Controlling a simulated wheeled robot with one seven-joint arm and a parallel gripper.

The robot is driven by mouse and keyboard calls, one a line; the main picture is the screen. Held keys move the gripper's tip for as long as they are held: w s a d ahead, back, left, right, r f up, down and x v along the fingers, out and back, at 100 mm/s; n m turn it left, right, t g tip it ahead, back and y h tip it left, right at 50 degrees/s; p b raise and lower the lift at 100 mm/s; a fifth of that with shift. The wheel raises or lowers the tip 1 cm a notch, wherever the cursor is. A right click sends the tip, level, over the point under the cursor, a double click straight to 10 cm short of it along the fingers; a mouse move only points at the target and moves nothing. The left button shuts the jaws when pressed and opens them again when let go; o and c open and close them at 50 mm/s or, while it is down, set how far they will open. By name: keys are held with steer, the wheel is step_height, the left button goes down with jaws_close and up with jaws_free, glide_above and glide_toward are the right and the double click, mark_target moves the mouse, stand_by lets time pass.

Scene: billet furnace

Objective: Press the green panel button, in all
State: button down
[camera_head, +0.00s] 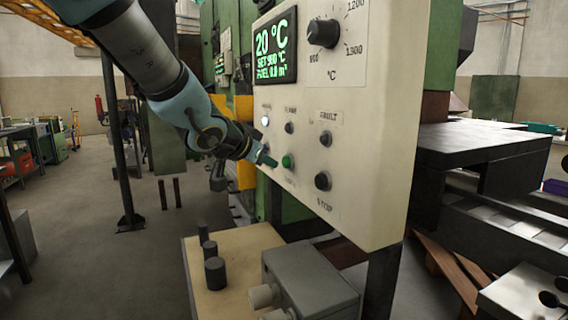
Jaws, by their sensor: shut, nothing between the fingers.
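The green button (288,161) sits low on the left half of the cream control panel (362,125). My gripper (269,159) is shut and empty, with its tip just left of the green button at nearly the same height. A small gap shows between the tip and the button in the picture. I cannot tell whether the tip touches the panel face. The green button is fully visible.
The panel also has a lit white lamp (265,121), a dark knob (323,33), dark buttons (322,181) and a display (276,46) reading 20 °C. Below are a wooden board (232,253) with dark cylinders and a grey box (312,280).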

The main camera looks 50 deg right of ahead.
steer(key=shift+d, duration=0.2)
steer(key=shift+s+d, duration=0.15)
steer(key=shift+d, duration=0.05)
steer(key=shift+s+d, duration=0.15)
steer(key=shift+d, duration=0.25)
stand_by(1.1)
steer(key=shift+a, duration=0.1)
steer(key=shift+w+a, duration=0.25)
steer(key=shift+a, duration=0.4)
steer(key=a+p, duration=0.1)
steer(key=w+a, duration=0.1)
steer(key=a, duration=0.1)
steer(key=w+a+p, duration=0.1)
steer(key=shift+a+p, duration=0.3)
steer(key=shift+a, duration=0.05)
